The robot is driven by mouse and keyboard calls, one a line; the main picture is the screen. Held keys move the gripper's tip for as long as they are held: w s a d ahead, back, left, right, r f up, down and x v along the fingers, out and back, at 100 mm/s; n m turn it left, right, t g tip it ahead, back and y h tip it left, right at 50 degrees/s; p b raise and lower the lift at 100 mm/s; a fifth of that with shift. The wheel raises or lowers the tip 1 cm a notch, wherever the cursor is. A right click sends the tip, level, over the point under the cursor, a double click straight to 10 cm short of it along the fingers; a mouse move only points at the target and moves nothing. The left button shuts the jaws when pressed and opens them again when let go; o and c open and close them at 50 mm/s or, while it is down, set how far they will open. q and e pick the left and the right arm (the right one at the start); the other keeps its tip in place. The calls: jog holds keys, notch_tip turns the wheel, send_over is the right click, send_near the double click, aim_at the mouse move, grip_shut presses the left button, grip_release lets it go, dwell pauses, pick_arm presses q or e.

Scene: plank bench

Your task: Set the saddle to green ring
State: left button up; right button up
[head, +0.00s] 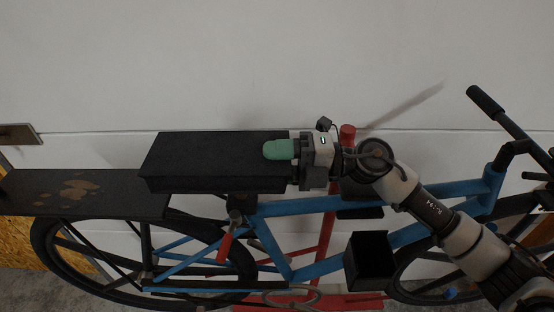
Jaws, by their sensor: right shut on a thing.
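The saddle (215,160) is a long black block at the centre, above the blue bicycle frame (300,207). My right gripper (280,150) comes in from the right, with a green fingertip against the saddle's right end. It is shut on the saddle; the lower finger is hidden. A dark clamp (241,203) with a red lever (225,246) sits below the saddle at the top of the frame. I cannot make out a green ring; the post under the saddle is largely hidden. My left gripper is not in view.
A black rear rack (95,190) with brown patches is left of the saddle, over the rear wheel (60,262). A red stand post (347,132) rises behind the frame. A black box (370,262) is at lower right. The handlebar (486,101) is far right. Above is bare wall.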

jog(key=r+p, duration=0.1)
jog(key=r, duration=0.1)
jog(key=a+r+p, duration=0.1)
jog(key=r, duration=0.1)
jog(key=r+p, duration=0.2)
jog(key=shift+a+r, duration=0.2)
jog(key=shift+a, duration=0.1)
jog(key=o, duration=1.3)
jog(key=shift+f, duration=0.15)
